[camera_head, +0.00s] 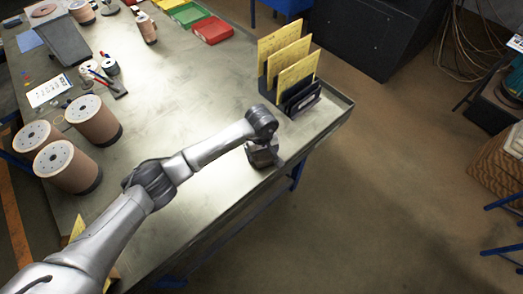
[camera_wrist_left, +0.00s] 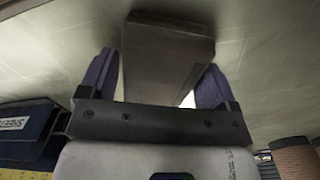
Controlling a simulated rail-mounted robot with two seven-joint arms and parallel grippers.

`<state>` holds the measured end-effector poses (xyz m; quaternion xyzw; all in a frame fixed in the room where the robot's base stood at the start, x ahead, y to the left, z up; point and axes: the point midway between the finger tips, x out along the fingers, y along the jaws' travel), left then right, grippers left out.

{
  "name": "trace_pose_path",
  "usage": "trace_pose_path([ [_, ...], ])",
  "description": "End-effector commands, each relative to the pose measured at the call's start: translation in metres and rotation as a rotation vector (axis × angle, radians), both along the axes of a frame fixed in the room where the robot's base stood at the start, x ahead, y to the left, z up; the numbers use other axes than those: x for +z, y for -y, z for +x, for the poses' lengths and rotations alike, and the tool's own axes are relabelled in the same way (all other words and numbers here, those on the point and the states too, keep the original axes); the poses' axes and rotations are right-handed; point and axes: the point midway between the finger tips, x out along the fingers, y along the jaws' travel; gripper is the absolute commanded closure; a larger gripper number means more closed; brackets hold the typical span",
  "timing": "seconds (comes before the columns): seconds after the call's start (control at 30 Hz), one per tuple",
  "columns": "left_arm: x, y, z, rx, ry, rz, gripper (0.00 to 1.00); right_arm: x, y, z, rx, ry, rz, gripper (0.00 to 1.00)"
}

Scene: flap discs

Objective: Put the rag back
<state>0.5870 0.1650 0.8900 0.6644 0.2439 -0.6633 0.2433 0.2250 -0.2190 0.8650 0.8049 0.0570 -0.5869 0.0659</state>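I cannot make out a clear rag in either view. A flat pale-blue piece (camera_head: 29,40) lies at the far left of the table, and I cannot tell whether it is cloth. My left gripper (camera_head: 264,153) is low near the table's right edge, around or just above a small brownish-grey block. In the left wrist view its two purple fingers (camera_wrist_left: 155,82) stand apart on either side of this grey block (camera_wrist_left: 165,55). A bright gap shows beside the right finger, and I cannot tell whether the fingers press on the block. My right gripper is out of view.
A dark rack with yellow sheets (camera_head: 288,65) stands just beyond the left gripper. Several brown spools (camera_head: 93,120) stand on the left. The middle of the table (camera_head: 180,95) is clear.

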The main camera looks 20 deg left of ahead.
Motion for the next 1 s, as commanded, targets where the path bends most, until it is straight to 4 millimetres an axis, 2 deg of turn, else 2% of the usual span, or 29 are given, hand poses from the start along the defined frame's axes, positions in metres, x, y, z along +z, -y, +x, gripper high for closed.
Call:
trace_pose_path([
  [0.03,0.000,0.000,0.000,0.000,0.000,0.000,0.12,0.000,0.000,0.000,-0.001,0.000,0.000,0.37],
  [0.17,0.000,0.000,0.000,0.000,0.000,0.000,0.01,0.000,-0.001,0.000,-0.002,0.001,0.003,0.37],
  [0.4,0.001,0.000,0.000,0.000,0.000,0.000,0.01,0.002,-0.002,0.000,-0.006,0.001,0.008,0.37],
  [0.53,0.010,0.000,0.001,-0.001,0.002,0.001,0.01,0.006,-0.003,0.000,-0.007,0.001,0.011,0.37],
  [1.0,0.092,0.000,0.000,-0.001,0.003,0.001,0.01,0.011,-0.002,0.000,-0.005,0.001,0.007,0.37],
])
